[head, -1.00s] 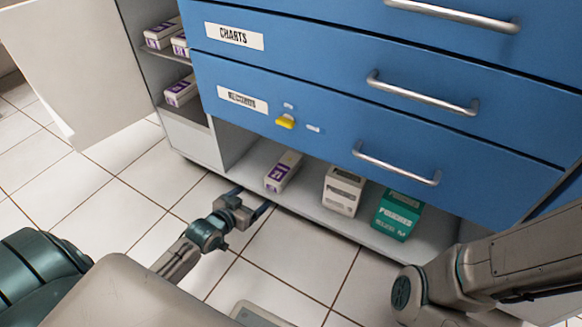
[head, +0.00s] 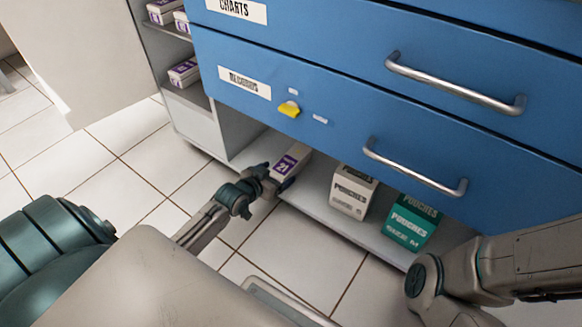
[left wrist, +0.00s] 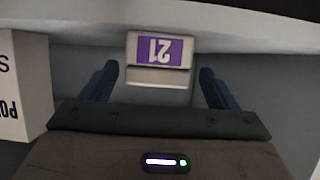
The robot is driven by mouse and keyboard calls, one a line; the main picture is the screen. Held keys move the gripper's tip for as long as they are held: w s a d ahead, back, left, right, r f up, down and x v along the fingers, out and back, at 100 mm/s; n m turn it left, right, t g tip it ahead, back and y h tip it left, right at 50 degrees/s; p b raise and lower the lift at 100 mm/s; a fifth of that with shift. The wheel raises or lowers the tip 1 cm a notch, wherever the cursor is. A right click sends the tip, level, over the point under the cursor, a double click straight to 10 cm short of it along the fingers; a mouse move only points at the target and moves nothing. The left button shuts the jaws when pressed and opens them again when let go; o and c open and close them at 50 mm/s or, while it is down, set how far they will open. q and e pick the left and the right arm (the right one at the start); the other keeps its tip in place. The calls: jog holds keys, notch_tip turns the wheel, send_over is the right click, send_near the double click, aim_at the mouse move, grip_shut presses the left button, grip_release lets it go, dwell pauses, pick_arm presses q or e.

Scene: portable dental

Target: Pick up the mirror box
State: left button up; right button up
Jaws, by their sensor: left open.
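A white box with a purple label reading 21 (head: 291,161) stands on the low open shelf under the blue drawers. No view shows the word mirror on it. My left gripper (head: 272,176) is at its near end in the head view. In the left wrist view, the box (left wrist: 160,49) sits between the two open fingers of the gripper (left wrist: 157,72), toward their tips, with a gap on each side. The fingertips are partly hidden in the head view. My right gripper is out of view; only part of my right arm shows.
A white pouches box (head: 352,192) and a green pouches box (head: 411,222) stand to the right on the same shelf (head: 305,196). The drawer front (head: 360,110) overhangs them. More purple-labelled boxes (head: 184,73) sit in the side compartments at left.

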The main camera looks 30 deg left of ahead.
aim_at(285, 168)
pick_arm(q)
jog(key=b+x, duration=0.3)
jog(key=shift+w+d, duration=0.1)
jog(key=shift+d, duration=0.05)
jog(key=shift+w+f+b, duration=0.15)
jog(key=shift+w+b, duration=0.2)
jog(key=shift+w, duration=0.3)
jog(key=c, duration=1.3)
